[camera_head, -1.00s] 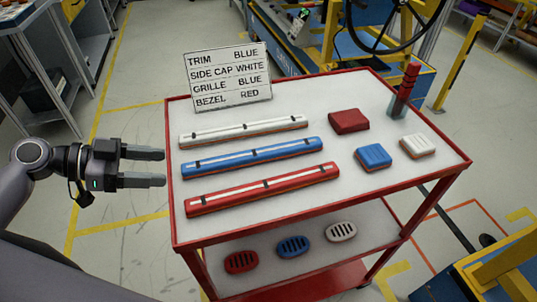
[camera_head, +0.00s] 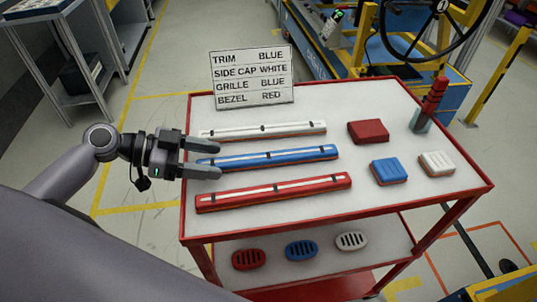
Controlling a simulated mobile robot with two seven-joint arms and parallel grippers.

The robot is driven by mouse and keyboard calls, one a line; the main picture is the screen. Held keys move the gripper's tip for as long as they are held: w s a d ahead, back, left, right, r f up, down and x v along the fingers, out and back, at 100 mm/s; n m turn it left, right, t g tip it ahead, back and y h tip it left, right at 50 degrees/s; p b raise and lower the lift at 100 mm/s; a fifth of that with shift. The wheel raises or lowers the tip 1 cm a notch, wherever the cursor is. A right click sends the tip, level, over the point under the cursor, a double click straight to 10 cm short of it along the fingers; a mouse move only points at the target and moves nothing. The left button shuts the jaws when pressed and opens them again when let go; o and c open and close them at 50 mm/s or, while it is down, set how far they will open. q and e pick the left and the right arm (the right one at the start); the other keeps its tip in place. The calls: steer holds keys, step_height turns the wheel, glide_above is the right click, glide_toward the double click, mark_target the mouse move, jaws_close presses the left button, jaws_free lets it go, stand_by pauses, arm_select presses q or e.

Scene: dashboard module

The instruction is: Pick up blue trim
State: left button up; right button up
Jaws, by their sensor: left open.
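The blue trim (camera_head: 270,157) is a long bar with a pale stripe and dark clips. It lies on the cart's top between the white trim (camera_head: 275,130) behind it and the red trim (camera_head: 280,190) in front of it. My left gripper (camera_head: 219,160) is open at the left end of the blue trim. In the picture its two fingers lie on either side of that end, and whether they touch it I cannot tell. My right gripper is not in view.
The cart top (camera_head: 365,185) has a raised red rim. A red cap (camera_head: 368,132), a blue cap (camera_head: 389,171) and a white cap (camera_head: 436,163) lie at its right. A label sign (camera_head: 253,77) stands at the back. Three grilles (camera_head: 301,249) lie on the shelf below.

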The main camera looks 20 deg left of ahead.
arm_select(q)
steer(key=shift+x, duration=1.1)
steer(key=c, duration=1.1)
steer(key=shift+r, duration=0.1)
